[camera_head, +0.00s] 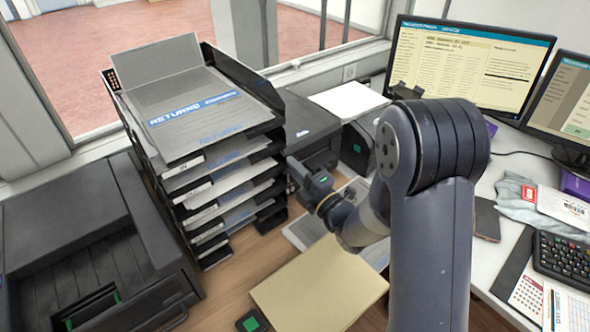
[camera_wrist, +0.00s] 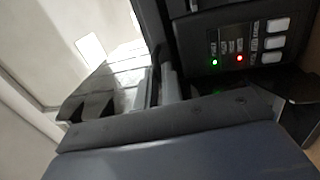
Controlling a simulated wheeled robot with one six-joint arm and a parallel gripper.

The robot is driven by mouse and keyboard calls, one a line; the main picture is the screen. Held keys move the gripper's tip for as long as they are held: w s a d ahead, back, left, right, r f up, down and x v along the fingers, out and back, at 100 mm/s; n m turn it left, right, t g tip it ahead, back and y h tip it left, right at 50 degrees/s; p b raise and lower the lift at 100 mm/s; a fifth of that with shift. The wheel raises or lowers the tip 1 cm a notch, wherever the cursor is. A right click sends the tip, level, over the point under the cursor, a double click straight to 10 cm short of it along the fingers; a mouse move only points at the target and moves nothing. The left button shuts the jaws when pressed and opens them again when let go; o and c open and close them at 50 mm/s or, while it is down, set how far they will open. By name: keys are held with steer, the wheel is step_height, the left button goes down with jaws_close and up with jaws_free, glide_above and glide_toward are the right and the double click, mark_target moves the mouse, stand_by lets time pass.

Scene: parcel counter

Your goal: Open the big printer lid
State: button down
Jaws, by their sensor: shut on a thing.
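The big printer (camera_head: 308,122) is a dark, boxy machine behind the tray stack, and its top lid looks closed. In the wrist view its front panel (camera_wrist: 252,45) shows a green light, a red light and pale buttons. My gripper (camera_head: 292,168) is at the printer's front and is shut on the front edge of the lid. The jaws and the exact grip are largely hidden by my wrist and the dark gripper body in the wrist view.
A tall stack of paper trays (camera_head: 215,165) stands close left of my gripper. A larger black machine (camera_head: 85,250) fills the lower left. A smaller dark device (camera_head: 356,148) stands right of the printer. A tan folder (camera_head: 318,285) lies in front, with monitors (camera_head: 475,65) at right.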

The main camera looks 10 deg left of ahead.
step_height(320, 180, up, 12)
steer(key=w+a, duration=0.2)
steer(key=shift+a, duration=0.15)
steer(key=shift+r, duration=0.1)
steer(key=c, duration=1.6)
jaws_free()
steer(key=b+v, duration=0.1)
steer(key=v, duration=1)
steer(key=shift+w+b, duration=0.1)
steer(key=shift+b, duration=0.25)
